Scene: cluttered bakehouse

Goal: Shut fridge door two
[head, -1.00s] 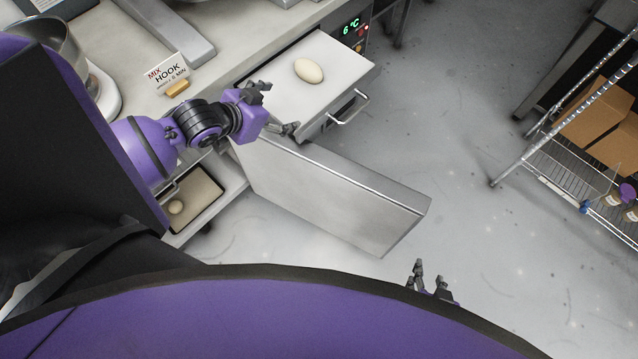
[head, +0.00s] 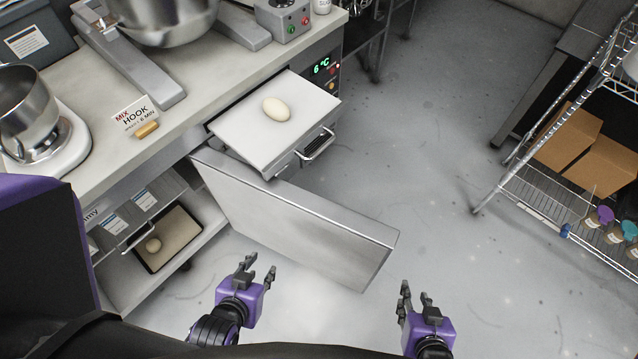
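A steel fridge door (head: 300,220) stands swung open from the counter front, slanting out to the right over the floor. No number is readable on it. A drawer (head: 245,117) above it is pulled out, with a pale egg-shaped piece (head: 276,110) on top. My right gripper (head: 415,292) is open and empty, near the door's free end, over the floor.
The counter (head: 190,95) holds mixer bowls and a "HOOK" sign (head: 136,117). A lower shelf at left holds a dark tray (head: 183,240) with a round piece. A wire rack (head: 545,205) with boxes and jars stands right. The floor between is clear.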

